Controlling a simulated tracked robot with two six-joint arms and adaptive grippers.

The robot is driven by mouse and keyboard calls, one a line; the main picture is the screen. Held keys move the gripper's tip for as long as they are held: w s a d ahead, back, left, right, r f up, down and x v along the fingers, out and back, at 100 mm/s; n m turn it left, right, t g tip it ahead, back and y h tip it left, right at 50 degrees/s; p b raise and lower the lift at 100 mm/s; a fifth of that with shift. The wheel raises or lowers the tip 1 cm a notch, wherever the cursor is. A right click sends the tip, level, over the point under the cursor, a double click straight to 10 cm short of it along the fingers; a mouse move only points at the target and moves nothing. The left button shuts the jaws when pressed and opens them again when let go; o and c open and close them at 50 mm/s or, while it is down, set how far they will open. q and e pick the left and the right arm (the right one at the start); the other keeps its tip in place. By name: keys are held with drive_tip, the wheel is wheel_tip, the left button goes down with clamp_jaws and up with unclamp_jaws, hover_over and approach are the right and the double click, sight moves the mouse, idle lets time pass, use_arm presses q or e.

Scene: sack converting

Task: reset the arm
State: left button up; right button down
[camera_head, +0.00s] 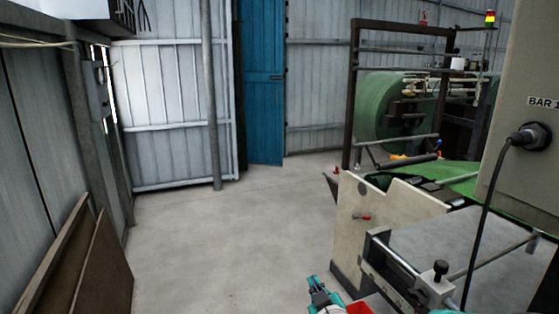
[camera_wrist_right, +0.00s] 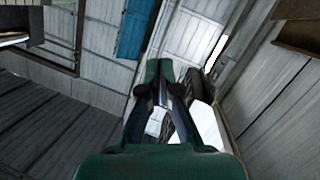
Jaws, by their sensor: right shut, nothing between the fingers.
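My right gripper (camera_head: 318,291) shows at the bottom edge of the head view, a teal and dark shape in front of the cream side panel of the machine (camera_head: 375,222). Only its front part is in the picture. In the right wrist view the two fingers of this gripper (camera_wrist_right: 160,82) run up the middle, their tips close together. Nothing shows held between them. My left gripper is in neither view.
Brown boards (camera_head: 82,262) lean at the left wall. A blue door (camera_head: 263,85) and a grey post (camera_head: 212,110) stand at the back. A control box (camera_head: 530,75) with a hanging cable is at right. The concrete floor (camera_head: 215,245) between is clear.

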drive_tip(key=s+d+f+m+g, duration=0.1)
drive_tip(key=s+f+g, duration=0.2)
drive_tip(key=s+f, duration=0.35)
drive_tip(key=s+d+f+m+g, duration=0.1)
drive_tip(key=s+f+m+g, duration=0.15)
drive_tip(key=f, duration=0.65)
drive_tip(key=s+d+f+m+g, duration=0.1)
drive_tip(key=s+f+g, duration=0.2)
drive_tip(key=s+f, duration=0.35)
drive_tip(key=s+f+m+g, duration=0.2)
drive_tip(key=s+f, duration=0.3)
drive_tip(key=s, duration=0.4)
drive_tip(key=s+f+m+g+y, duration=0.1)
drive_tip(key=s+f+g, duration=0.3)
drive_tip(key=s, duration=0.5)
drive_tip(key=shift+s+d+f+m, duration=0.15)
drive_tip(key=shift+d+f+m, duration=0.2)
drive_tip(key=shift+f+m, duration=0.15)
drive_tip(key=shift+g, duration=0.25)
